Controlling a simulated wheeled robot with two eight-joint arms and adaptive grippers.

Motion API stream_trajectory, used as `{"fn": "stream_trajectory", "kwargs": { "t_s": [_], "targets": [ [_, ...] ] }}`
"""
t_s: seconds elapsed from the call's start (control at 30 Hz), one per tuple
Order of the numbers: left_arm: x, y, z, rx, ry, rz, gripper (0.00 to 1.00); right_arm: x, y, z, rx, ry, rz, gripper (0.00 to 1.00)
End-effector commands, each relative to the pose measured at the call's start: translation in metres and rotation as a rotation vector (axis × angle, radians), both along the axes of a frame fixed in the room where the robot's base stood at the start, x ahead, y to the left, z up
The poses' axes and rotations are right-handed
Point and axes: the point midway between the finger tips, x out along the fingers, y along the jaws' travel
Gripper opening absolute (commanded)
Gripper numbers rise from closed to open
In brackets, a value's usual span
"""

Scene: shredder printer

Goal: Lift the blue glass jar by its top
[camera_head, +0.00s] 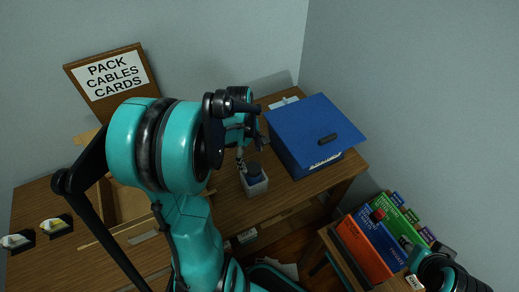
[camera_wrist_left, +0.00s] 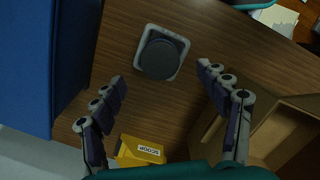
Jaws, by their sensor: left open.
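The jar (camera_head: 255,187) stands upright on the wooden table, with a pale square body and a dark round lid (camera_head: 254,169). In the left wrist view the same jar (camera_wrist_left: 183,44) is seen from above, its dark lid (camera_wrist_left: 158,57) facing the camera. My left gripper (camera_wrist_left: 161,78) is open and empty, its two fingers spread apart with the jar beyond the fingertips. In the head view my left gripper (camera_head: 250,150) is just above and behind the jar, partly hidden by my own arm. No contact with the lid shows.
A blue box (camera_head: 310,128) stands close right of the jar. A yellow box labelled SCOOP (camera_wrist_left: 139,151) lies near the fingers. An open cardboard box (camera_head: 124,203) is to the left. Colored binders (camera_head: 365,245) stand at lower right. A sign board (camera_head: 112,83) is behind.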

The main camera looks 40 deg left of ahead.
Motion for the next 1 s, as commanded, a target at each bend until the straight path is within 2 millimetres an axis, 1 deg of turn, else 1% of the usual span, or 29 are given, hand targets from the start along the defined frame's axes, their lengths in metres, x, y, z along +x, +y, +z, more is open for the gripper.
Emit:
{"fn": "stream_trajectory", "kwargs": {
  "t_s": [0.17, 0.4, 0.5, 0.67, 0.9, 0.93, 0.97, 1.0],
  "targets": [
    [0.000, -0.001, -0.020, -0.004, 0.005, 0.011, 0.75, 0.000, 0.000, -0.010, 0.000, 0.000, 0.000, 0.40],
    [0.001, -0.006, -0.059, -0.002, 0.004, 0.010, 0.75, 0.000, 0.000, -0.026, 0.000, 0.000, 0.000, 0.40],
    [0.001, -0.007, -0.069, -0.002, 0.003, 0.009, 0.75, 0.000, 0.000, -0.031, 0.000, 0.000, 0.000, 0.40],
    [0.001, -0.008, -0.078, -0.001, 0.003, 0.008, 0.75, 0.000, 0.000, -0.033, 0.000, 0.000, 0.000, 0.40],
    [0.001, -0.009, -0.078, -0.001, 0.003, 0.008, 0.75, 0.000, 0.000, -0.033, 0.000, 0.000, 0.000, 0.40],
    [0.001, -0.009, -0.078, -0.001, 0.003, 0.008, 0.72, 0.000, 0.000, -0.033, 0.000, 0.000, 0.000, 0.40],
    [0.001, -0.009, -0.078, -0.001, 0.003, 0.008, 0.64, 0.000, 0.000, -0.033, 0.000, 0.000, 0.000, 0.40],
    [0.001, -0.009, -0.077, -0.001, 0.003, 0.008, 0.54, 0.000, 0.000, -0.033, 0.000, 0.000, 0.000, 0.40]
  ]
}}
